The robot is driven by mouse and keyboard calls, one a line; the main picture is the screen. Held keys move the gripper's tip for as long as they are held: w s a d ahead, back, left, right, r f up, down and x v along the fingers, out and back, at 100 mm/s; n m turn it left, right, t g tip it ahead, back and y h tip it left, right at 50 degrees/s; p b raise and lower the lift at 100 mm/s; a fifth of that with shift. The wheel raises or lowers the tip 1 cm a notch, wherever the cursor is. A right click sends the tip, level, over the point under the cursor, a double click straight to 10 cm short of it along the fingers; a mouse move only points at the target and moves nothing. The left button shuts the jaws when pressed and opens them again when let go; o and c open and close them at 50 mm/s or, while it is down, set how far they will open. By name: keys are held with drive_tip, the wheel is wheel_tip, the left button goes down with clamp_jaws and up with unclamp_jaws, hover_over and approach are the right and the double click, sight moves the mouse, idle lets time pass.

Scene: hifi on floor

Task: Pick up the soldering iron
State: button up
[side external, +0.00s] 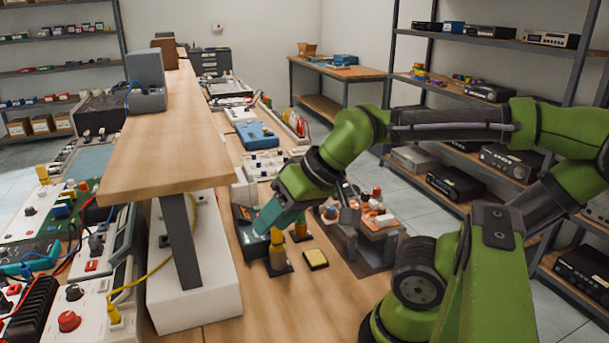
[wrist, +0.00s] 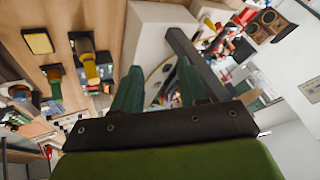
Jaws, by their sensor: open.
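The wrist view shows a yellow tool (wrist: 90,68) left of my fingers. My gripper (side external: 264,220) reaches down close beside the front tool, its teal fingers partly overlapping a dark box with a screen. In the wrist view my gripper (wrist: 160,82) has its fingers apart, with nothing between them.
A yellow pad in a black tray (side external: 315,259) lies to the right of the tools. A small stand with coloured parts (side external: 368,213) is farther right. A raised wooden shelf (side external: 165,130) on a white block stands left. Bare bench lies in front.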

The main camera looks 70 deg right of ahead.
drive_tip(key=shift+o, duration=1.4)
drive_tip(key=m+g+h, duration=0.2)
drive_tip(key=m+g, duration=0.3)
drive_tip(key=g, duration=0.2)
hover_over(276, 231)
drive_tip(key=d, duration=0.1)
wheel_tip(276, 231, down, 10)
drive_tip(key=shift+w+f, duration=0.15)
drive_tip(key=shift+f, duration=0.05)
drive_tip(key=shift+w+d+f, duration=0.1)
drive_tip(key=shift+f, duration=1.45)
drive_tip(key=shift+w+d+f, duration=0.1)
drive_tip(key=shift+f, duration=1.4)
drive_tip(key=c, duration=1)
